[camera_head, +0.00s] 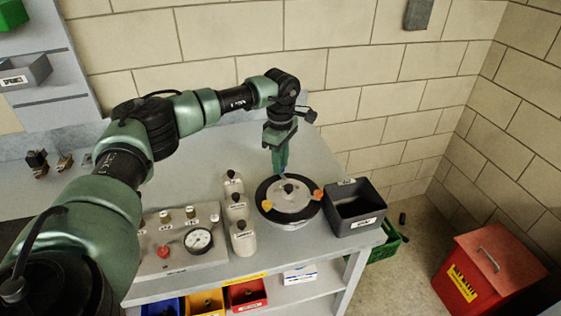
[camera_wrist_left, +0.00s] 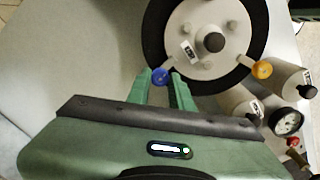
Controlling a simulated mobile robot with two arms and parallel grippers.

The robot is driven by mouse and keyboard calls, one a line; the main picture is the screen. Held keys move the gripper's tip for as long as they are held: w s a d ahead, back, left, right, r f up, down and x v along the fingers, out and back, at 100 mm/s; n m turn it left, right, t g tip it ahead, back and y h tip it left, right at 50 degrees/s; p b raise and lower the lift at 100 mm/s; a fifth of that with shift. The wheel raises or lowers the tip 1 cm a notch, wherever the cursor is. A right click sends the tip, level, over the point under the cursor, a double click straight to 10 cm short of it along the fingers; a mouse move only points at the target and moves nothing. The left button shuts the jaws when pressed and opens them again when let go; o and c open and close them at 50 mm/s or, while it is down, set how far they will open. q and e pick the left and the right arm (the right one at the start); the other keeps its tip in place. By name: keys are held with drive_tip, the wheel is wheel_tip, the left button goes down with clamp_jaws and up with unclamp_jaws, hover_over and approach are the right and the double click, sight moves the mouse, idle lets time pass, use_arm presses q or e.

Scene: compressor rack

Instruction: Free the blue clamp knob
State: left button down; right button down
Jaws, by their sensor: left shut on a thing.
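The blue clamp knob (camera_wrist_left: 160,76) sits at the rim of a round pot with a pale lid (camera_wrist_left: 213,20) and a wide black ring. My left gripper (camera_head: 281,172) comes down from above at the far side of the pot. In the left wrist view its two green fingers (camera_wrist_left: 161,79) are shut on the blue knob, which shows between the tips. In the head view the fingers mostly hide the knob. A yellow knob (camera_head: 266,205) and an orange knob (camera_head: 318,194) sit elsewhere on the rim. My right gripper is not in view.
A dark open bin (camera_head: 342,222) stands close right of the pot. Several pale bottles (camera_head: 242,239) and a gauge panel (camera_head: 160,250) stand to the left. A brick wall (camera_head: 370,55) rises behind. The bench behind the bottles is clear.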

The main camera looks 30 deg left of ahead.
use_arm(q)
drive_tip(key=n, duration=0.4)
drive_tip(key=shift+n, duration=0.3)
drive_tip(key=n, duration=0.3)
drive_tip(key=shift+n+p, duration=0.3)
drive_tip(key=n, duration=0.4)
drive_tip(key=shift+n+p, duration=0.35)
drive_tip(key=shift+n, duration=1.25)
drive_tip(key=c, duration=1.3)
unclamp_jaws()
drive_tip(key=shift+o, duration=0.2)
